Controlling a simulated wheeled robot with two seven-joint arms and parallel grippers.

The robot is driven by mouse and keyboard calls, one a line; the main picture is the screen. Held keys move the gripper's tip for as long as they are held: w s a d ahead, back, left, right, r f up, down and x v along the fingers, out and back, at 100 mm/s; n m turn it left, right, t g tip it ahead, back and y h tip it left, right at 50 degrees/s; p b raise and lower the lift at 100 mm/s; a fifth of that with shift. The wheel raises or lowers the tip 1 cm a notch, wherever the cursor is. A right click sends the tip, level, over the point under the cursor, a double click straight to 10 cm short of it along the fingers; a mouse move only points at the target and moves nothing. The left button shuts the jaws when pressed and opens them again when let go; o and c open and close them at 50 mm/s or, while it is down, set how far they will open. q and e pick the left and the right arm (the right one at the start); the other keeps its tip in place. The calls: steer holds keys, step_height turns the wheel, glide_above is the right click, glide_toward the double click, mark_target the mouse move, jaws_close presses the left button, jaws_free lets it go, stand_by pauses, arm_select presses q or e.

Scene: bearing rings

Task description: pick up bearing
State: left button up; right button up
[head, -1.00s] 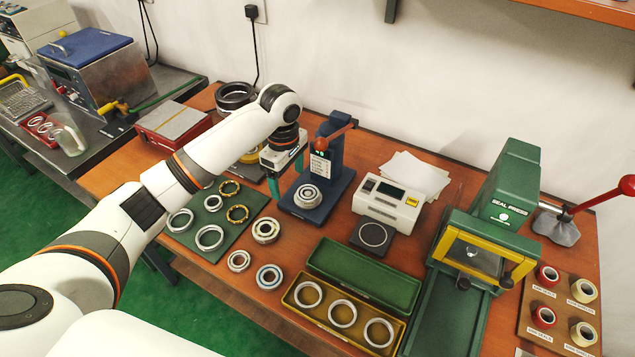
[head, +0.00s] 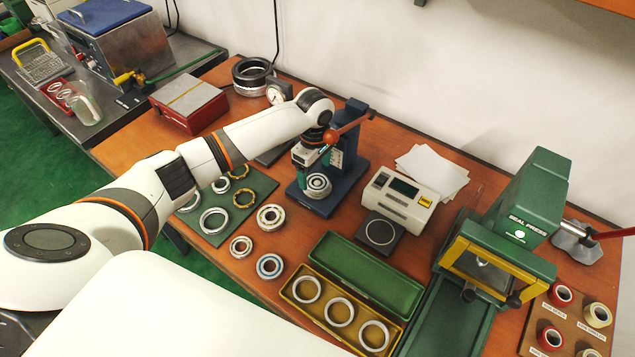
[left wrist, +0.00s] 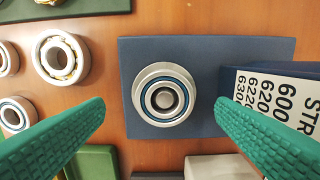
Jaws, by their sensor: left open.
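A silver bearing (head: 318,186) sits on the blue base plate (head: 321,205) of a small press with a red lever (head: 347,129). It also shows in the left wrist view (left wrist: 164,95), with a blue ring and a metal centre. My left gripper (head: 308,169) is at the press, just above and beside the bearing. In the left wrist view its two green fingers (left wrist: 160,125) are spread wide, one at each side of the bearing, with nothing between them. My right gripper is not in view.
Loose bearings (head: 270,217) lie left of the press near a green mat (head: 216,239) with rings. A white scale (head: 399,200) stands to the right. A yellow tray (head: 341,341) of rings and a green seal press (head: 501,247) are in front and at right.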

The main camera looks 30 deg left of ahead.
mark_target(317, 182)
arm_select(q)
steer(key=f, duration=0.4)
steer(key=shift+w+d+f, duration=0.15)
steer(key=shift+w, duration=0.05)
steer(key=shift+c, duration=0.3)
steer(key=c, duration=0.9)
steer(key=shift+c, duration=0.8)
